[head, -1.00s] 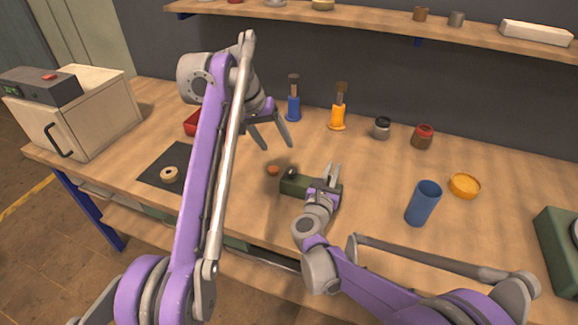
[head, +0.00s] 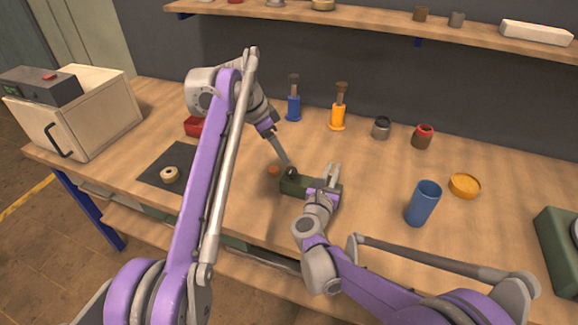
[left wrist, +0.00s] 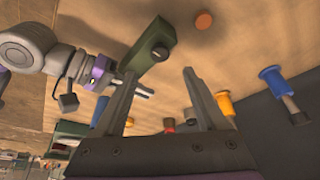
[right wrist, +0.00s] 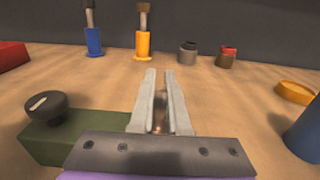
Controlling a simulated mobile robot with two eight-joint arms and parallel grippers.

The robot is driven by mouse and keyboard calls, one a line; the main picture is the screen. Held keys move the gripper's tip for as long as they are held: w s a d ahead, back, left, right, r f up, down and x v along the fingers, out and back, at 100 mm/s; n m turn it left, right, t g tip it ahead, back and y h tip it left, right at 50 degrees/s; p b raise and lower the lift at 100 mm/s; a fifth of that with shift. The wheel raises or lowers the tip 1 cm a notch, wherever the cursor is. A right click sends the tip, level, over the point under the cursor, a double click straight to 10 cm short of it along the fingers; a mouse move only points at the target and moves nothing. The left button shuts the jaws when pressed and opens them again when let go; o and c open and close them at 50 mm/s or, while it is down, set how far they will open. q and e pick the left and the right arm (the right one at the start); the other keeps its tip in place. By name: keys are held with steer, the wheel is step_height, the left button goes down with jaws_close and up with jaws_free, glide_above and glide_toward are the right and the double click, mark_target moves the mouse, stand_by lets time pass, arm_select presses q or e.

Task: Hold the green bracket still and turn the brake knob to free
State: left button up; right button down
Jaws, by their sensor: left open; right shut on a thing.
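The green bracket (head: 297,188) lies on the bench; it also shows in the left wrist view (left wrist: 146,50) and right wrist view (right wrist: 55,146). The black brake knob (right wrist: 45,107) stands on its left end, with a short pale mark on top; it is partly hidden in the head view (head: 291,171). My right gripper (head: 333,172) is shut on the bracket at its right end. My left gripper (head: 288,162) is open, with its fingers pointing down just above the knob. In the left wrist view the knob (left wrist: 160,53) shows just beyond the gap between the fingers.
A small orange-brown disc (head: 273,170) lies just left of the bracket. A blue cup (head: 423,204) and yellow dish (head: 465,185) stand to the right. Blue (head: 293,105) and orange (head: 338,115) holders and two jars stand behind. The bench front is mostly clear.

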mark_target(291, 170)
arm_select(q)
steer(key=x, duration=0.8)
steer(key=shift+w+d+f, duration=0.1)
steer(key=shift+d+f, duration=0.05)
steer(key=shift+f, duration=0.15)
jaws_close()
